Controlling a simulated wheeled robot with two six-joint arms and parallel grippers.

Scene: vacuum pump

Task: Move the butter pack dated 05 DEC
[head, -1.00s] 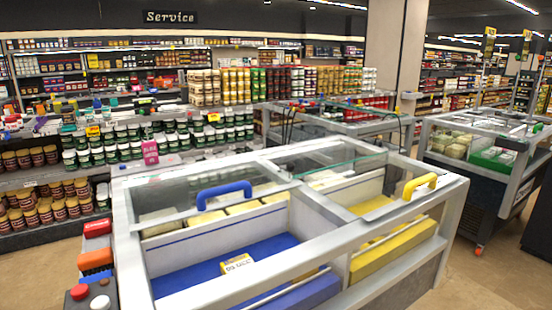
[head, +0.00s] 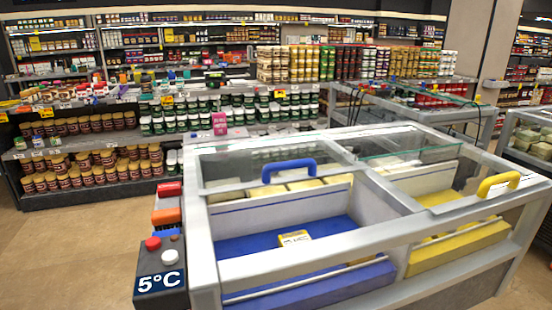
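A yellow-and-white butter pack (head: 294,238) lies on the blue floor (head: 258,240) of the left compartment of the chest cooler. Its printed date is too small to read now. More pale yellow packs (head: 300,186) stand in a row behind the white divider at the back of that compartment. A blue handle (head: 288,170) is on the left glass lid and a yellow handle (head: 498,184) on the right one. The front part of the left compartment looks uncovered. Neither of my grippers is in view.
A control box (head: 161,280) reading 5°C, with red and white buttons, stands at the cooler's left front corner. Red, orange and blue items (head: 168,215) sit above it. Shelves of jars (head: 90,165) stand behind. The floor (head: 70,255) at left is clear.

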